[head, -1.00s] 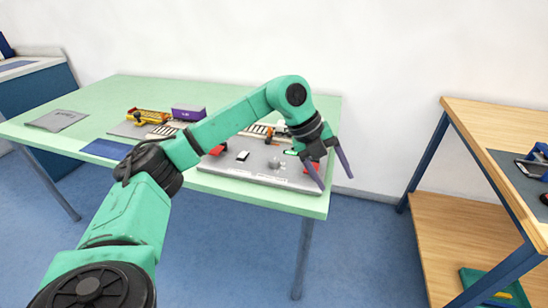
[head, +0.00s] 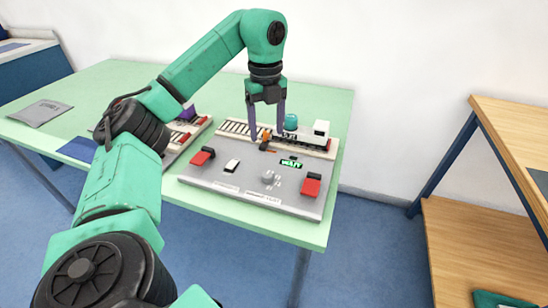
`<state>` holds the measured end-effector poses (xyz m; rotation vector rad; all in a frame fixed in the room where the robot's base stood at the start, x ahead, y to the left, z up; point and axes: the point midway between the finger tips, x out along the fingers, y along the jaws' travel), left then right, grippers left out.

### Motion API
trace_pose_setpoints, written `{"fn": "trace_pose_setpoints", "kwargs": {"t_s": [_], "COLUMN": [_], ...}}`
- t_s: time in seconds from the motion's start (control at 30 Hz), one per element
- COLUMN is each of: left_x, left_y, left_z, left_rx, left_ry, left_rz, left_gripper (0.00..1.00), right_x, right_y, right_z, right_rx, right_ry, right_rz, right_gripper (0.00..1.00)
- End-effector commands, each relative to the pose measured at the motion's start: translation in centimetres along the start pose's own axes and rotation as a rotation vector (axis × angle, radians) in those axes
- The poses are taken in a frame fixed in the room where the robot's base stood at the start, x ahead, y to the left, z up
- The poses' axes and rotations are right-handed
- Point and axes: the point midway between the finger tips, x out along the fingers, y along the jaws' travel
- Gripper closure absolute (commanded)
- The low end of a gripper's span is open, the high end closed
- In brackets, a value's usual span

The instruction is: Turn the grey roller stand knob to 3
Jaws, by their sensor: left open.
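A small grey knob (head: 270,177) stands on the front part of a grey panel (head: 215,181) on the green table. Its pointer setting is too small to read. A printed label strip runs along the panel's front edge, also too small to read. My left gripper (head: 267,128) points down with its two purple fingers apart. It is over the back part of the panel, beyond the knob and apart from it. A small orange and dark part shows between and behind the fingertips. My right gripper is not in view.
Red levers (head: 312,185) stand at the panel's right and left, with a white switch (head: 231,165) and a green-lit display (head: 291,163). A white toy engine (head: 316,136) and a teal cylinder (head: 290,121) stand on track behind. A wooden shelf unit (head: 500,125) is at right.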

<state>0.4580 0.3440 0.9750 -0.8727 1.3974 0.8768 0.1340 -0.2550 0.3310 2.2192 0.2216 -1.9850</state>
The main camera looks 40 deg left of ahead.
Motion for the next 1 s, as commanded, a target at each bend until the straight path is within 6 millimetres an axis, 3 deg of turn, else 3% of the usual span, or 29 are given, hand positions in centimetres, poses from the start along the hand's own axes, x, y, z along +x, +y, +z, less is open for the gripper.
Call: {"fn": "trace_pose_setpoints", "kwargs": {"t_s": [0.17, 0.3, 0.53, 0.7, 0.93, 0.97, 1.0], "left_x": [4.1, 7.2, 12.5, 14.2, 14.4, 14.3, 14.3], "left_y": [0.0, 0.1, 0.1, 0.0, 0.0, 0.0, 0.0], "left_z": [-0.1, 0.0, -0.1, -0.1, -0.1, -0.1, -0.1], "left_rx": [0.002, 0.001, 0.002, 0.003, 0.002, 0.002, 0.002], "left_ry": [0.001, 0.001, 0.001, 0.001, 0.000, 0.000, 0.000], "left_rz": [0.003, 0.006, 0.004, 0.001, 0.000, 0.000, 0.000], "left_gripper": [0.29, 0.29, 0.29, 0.29, 0.29, 0.37, 0.52], "right_x": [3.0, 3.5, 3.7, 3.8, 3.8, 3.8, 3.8], "right_y": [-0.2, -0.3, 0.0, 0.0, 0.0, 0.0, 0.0], "right_z": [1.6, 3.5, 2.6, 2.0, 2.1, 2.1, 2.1], "right_rx": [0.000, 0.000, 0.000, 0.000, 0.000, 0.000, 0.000], "right_ry": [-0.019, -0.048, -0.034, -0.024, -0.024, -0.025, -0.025], "right_rz": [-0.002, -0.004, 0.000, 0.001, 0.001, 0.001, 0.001], "right_gripper": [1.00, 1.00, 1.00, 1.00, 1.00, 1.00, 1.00]}}
